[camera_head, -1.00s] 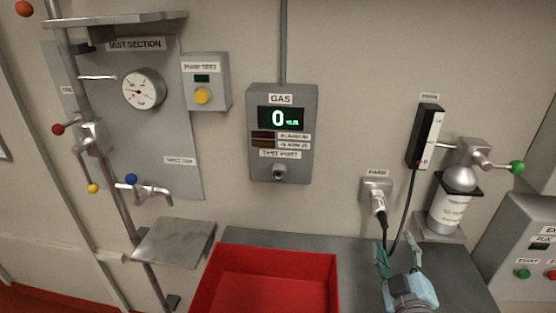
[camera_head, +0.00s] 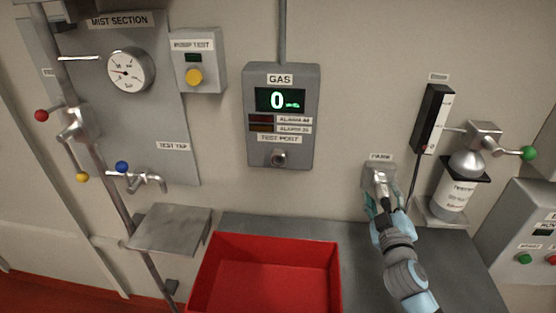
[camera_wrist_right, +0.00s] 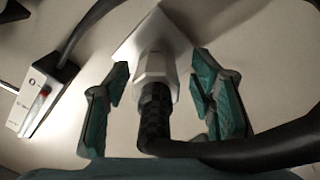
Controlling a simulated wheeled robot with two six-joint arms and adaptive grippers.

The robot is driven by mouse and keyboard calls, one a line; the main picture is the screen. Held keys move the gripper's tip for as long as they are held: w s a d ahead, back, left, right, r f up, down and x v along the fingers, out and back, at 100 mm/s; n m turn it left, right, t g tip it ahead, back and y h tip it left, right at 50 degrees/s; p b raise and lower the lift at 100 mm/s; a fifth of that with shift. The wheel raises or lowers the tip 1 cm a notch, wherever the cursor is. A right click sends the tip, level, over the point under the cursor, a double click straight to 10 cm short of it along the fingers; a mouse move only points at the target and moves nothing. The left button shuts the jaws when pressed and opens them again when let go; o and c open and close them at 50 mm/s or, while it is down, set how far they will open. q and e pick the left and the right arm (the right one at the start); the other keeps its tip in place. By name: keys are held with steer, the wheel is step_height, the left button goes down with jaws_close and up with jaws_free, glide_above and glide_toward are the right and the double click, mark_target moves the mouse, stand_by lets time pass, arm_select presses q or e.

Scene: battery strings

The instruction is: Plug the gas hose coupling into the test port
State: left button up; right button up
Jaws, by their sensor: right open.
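The test port (camera_head: 278,158) is a round metal socket at the bottom of the grey gas panel (camera_head: 280,115) on the wall. The gas hose coupling (camera_wrist_right: 154,72) sits in the parking socket (camera_head: 380,172) on the wall to the right. In the right wrist view it has a pale metal body and a black ribbed grip, with the black hose curving away to the right. My right gripper (camera_wrist_right: 158,90) is open, its teal fingers on both sides of the coupling with gaps visible. In the head view the gripper (camera_head: 383,203) largely hides the coupling. My left gripper is not in view.
A red bin (camera_head: 265,245) stands on the grey bench below the gas panel. A metal shelf (camera_head: 170,228) is at its left. A flow meter (camera_head: 433,120) and gas cylinder (camera_head: 455,190) stand right of the parking socket. The wall between the parking socket and gas panel is clear.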

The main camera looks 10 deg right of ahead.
mark_target(388, 206)
steer(key=shift+s+r, duration=0.2)
steer(key=shift+s, duration=0.25)
steer(key=shift+c, duration=0.7)
steer(key=c, duration=0.4)
jaws_close()
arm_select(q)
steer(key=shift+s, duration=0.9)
arm_select(e)
steer(key=shift+a, duration=0.1)
steer(key=shift+s, duration=0.15)
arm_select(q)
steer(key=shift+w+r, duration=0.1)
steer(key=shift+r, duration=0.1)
arm_select(e)
steer(key=shift+v, duration=1.55)
steer(key=shift+v, duration=2.5)
